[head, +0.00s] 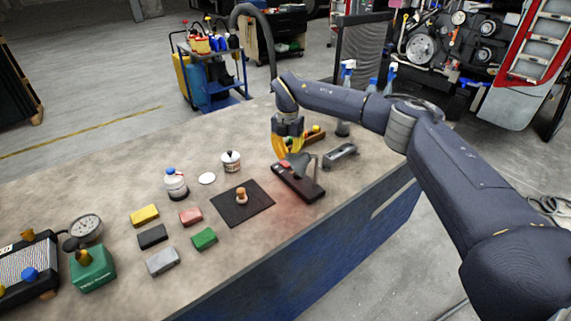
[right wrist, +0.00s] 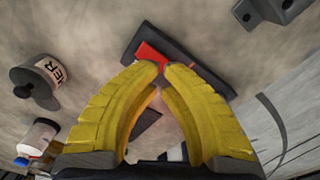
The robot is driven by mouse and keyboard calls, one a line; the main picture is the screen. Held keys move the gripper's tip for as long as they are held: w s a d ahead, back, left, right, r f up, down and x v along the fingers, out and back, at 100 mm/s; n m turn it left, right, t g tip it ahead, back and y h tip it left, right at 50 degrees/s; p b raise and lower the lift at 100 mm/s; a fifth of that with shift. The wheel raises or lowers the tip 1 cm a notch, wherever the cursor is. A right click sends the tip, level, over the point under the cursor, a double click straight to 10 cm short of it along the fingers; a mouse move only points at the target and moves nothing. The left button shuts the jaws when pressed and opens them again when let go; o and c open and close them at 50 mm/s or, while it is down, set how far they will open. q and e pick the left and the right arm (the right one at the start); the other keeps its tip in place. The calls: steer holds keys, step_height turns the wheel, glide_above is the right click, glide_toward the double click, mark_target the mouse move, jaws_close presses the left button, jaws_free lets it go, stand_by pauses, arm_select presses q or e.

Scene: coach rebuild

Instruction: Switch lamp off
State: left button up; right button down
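A dark, flat device (head: 306,188) with a red switch (head: 285,164) and a grey upright piece lies on the workbench; I take it to be the lamp. A faint reddish glow shows on the bench in front of it. My right gripper (head: 285,152) points down at the switch end of the device. In the right wrist view its yellow fingertips (right wrist: 162,67) meet, with nothing visible held between them. They are at the red switch (right wrist: 148,55) on the dark base (right wrist: 190,58); whether they touch it I cannot tell. My left gripper is not in view.
A black mat (head: 228,212) with a small wooden-topped piece (head: 242,196) lies left of the device. A grey metal block (head: 340,156) is to its right, spray bottles (head: 346,85) behind. Jars, coloured blocks and a green box (head: 92,268) stand further left. Bare bench lies between them.

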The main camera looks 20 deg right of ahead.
mark_target(287, 165)
steer(key=shift+f, duration=2.1)
stand_by(1.3)
steer(key=shift+r, duration=3.55)
